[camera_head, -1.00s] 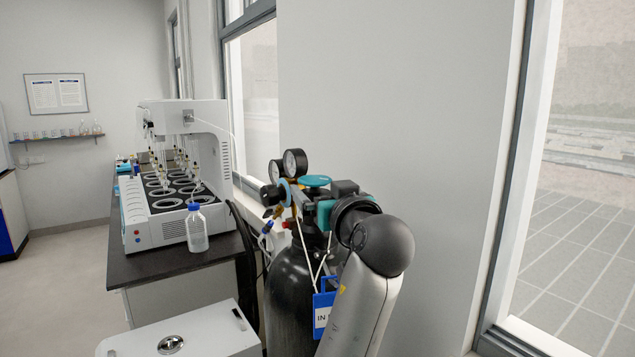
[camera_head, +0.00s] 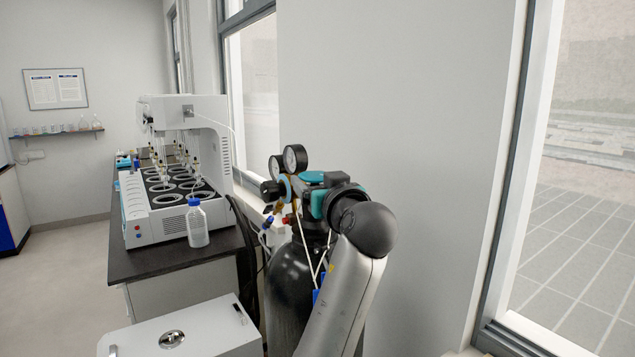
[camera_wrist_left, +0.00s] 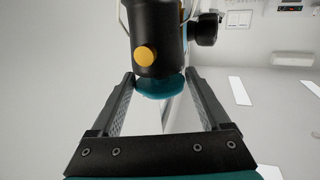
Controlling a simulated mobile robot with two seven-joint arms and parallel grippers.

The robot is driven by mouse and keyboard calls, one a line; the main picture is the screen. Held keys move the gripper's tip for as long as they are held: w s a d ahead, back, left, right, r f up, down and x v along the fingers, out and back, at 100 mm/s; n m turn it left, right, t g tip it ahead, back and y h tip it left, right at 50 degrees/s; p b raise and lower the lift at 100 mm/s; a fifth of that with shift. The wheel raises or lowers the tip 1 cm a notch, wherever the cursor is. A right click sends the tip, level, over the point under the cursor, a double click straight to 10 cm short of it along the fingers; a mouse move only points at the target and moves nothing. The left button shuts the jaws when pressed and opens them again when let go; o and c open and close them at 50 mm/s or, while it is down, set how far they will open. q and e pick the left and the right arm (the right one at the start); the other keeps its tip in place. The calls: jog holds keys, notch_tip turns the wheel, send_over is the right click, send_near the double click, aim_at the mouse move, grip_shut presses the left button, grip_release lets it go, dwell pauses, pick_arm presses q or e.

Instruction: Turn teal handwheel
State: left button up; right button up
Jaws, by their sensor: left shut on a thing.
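The teal handwheel (camera_head: 312,176) is on top of the regulator of a dark gas cylinder (camera_head: 287,285), just right of the two round gauges. In the left wrist view the handwheel (camera_wrist_left: 162,88) shows as a teal disc below a black body with a yellow knob. My left gripper (camera_head: 307,184) is at the handwheel, shut on it, with one finger on each side of its rim. My wrist and forearm cover the right side of the regulator in the head view. My right gripper is not in view.
Two gauges (camera_head: 295,158) and thin tubing crowd the cylinder's top. A dark bench (camera_head: 170,265) at left holds a white multi-position distiller (camera_head: 215,130) and a blue-capped bottle (camera_head: 198,225). A white box (camera_head: 190,335) stands in front. The wall is close behind the cylinder.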

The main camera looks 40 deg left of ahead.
pick_arm(q)
jog(key=c, duration=0.5)
